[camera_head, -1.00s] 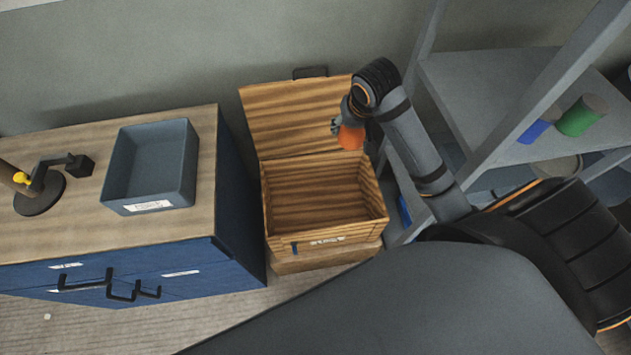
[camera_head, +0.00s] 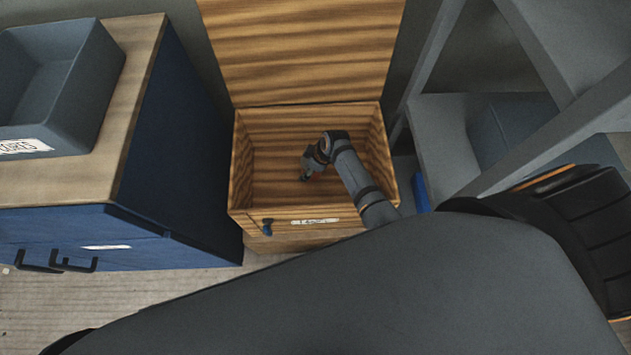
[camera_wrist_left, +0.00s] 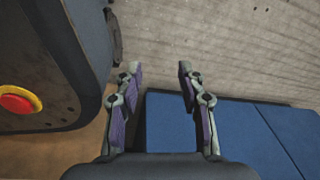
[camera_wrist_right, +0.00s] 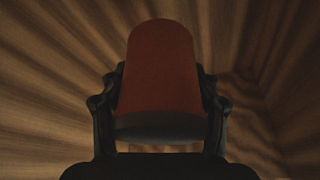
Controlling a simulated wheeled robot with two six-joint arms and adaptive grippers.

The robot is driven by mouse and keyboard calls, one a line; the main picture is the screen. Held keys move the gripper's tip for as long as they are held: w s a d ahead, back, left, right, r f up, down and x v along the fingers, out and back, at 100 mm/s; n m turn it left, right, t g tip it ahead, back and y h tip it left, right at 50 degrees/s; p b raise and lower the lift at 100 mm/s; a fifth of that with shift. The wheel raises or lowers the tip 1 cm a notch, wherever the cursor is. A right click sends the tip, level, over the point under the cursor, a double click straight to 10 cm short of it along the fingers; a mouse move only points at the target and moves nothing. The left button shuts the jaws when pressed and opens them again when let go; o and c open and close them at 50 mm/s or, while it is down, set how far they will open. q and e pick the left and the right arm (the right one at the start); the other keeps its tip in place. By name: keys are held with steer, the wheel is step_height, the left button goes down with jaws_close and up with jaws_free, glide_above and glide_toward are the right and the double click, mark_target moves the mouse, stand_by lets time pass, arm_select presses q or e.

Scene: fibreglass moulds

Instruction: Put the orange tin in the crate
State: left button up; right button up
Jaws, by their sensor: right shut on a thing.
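The orange tin (camera_wrist_right: 158,70) shows in the right wrist view, held between the two fingers of my right gripper (camera_wrist_right: 158,105). Wood grain fills the view around it. In the head view my right gripper (camera_head: 307,172) is down inside the open wooden crate (camera_head: 340,238), and the tin is hidden there by the gripper and wrist. I cannot tell whether the tin touches the crate floor. The crate's lid (camera_head: 300,50) stands open at the back. My left gripper (camera_wrist_left: 158,90) is open and empty in the left wrist view, above the floor beside blue panels.
A blue cabinet (camera_head: 180,150) with a wooden top stands left of the crate and carries a grey bin (camera_head: 95,95). A grey shelf rack (camera_head: 440,130) stands close on the right. A blue item (camera_head: 421,192) lies between crate and rack.

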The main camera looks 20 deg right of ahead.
steer(key=b, duration=0.2)
glide_above(305, 183)
steer(key=d, duration=0.1)
steer(key=f, duration=0.5)
steer(key=shift+s+f, duration=0.1)
steer(key=shift+s, duration=0.3)
steer(key=shift+f, duration=0.3)
step_height(305, 183, down, 4)
steer(key=shift+r+b, duration=0.1)
steer(key=shift+b, duration=1.1)
steer(key=shift+f, duration=0.25)
arm_select(q)
steer(key=w, duration=0.7)
steer(key=shift+w+d+r, duration=0.15)
steer(key=shift+w+r, duration=0.15)
steer(key=shift+r, duration=0.05)
arm_select(e)
steer(key=shift+r, duration=0.15)
steer(key=shift+f, duration=0.2)
steer(key=o, duration=1.3)
arm_select(q)
steer(key=shift+w, duration=0.2)
